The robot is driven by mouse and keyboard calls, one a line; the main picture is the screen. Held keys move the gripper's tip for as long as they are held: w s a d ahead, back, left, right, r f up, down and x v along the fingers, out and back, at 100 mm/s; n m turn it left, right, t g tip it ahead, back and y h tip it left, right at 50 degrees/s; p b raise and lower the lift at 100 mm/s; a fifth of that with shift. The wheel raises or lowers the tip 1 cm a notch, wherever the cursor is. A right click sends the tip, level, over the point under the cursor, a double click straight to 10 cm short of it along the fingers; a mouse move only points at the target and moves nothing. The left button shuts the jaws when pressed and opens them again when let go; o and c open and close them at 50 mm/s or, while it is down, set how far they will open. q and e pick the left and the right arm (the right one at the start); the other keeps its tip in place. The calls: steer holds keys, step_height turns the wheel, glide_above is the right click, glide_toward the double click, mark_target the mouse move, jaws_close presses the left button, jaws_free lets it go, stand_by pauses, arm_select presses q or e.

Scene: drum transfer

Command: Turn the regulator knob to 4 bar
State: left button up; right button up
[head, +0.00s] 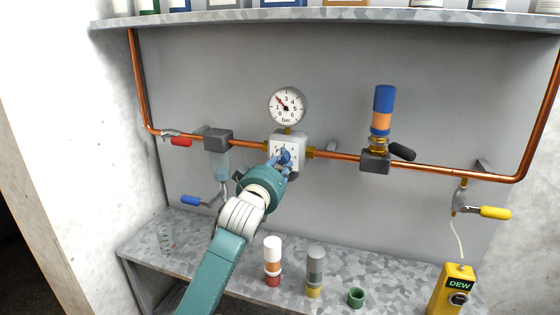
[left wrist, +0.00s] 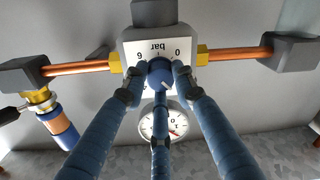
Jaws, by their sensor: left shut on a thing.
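The regulator (head: 301,143) is a pale block on the copper pipe, with a blue knob (head: 284,155) on its front. The knob also shows in the left wrist view (left wrist: 160,70), in front of a white scale plate (left wrist: 133,53) marked 0, 6 and bar. My left gripper (head: 281,164) is shut around the knob; its blue fingers (left wrist: 160,82) sit at both sides and below in the wrist view. The round gauge (head: 288,105) stands above the regulator. Its red needle points up and left, between 1 and 3. My right gripper is not in view.
A filter (head: 217,145) sits left of the regulator, and a blue-and-orange cylinder (head: 383,105) stands to the right. A red lever (head: 181,142), blue lever (head: 190,200) and yellow lever (head: 495,212) stick out. Small bottles and a yellow DEW meter (head: 455,285) stand on the lower shelf.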

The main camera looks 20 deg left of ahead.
arm_select(q)
steer(key=m+p, duration=0.2)
steer(key=m, duration=0.2)
steer(key=shift+r, duration=0.1)
steer(key=m+p, duration=0.2)
steer(key=m, duration=0.1)
steer(key=shift+m, duration=0.4)
steer(key=m+p, duration=0.1)
steer(key=m, duration=0.3)
steer(key=shift+m+h+p, duration=0.3)
steer(key=shift+h+p, duration=0.1)
steer(key=m+p, duration=0.1)
steer(key=m, duration=0.3)
steer(key=shift+t, duration=0.3)
steer(key=shift+m+p, duration=0.35)
steer(key=shift+m, duration=0.15)
steer(key=o, duration=1.2)
steer(key=shift+c, duration=0.2)
steer(key=s, duration=1.2)
steer(key=shift+a+f, duration=0.25)
steer(key=shift+f, duration=0.2)
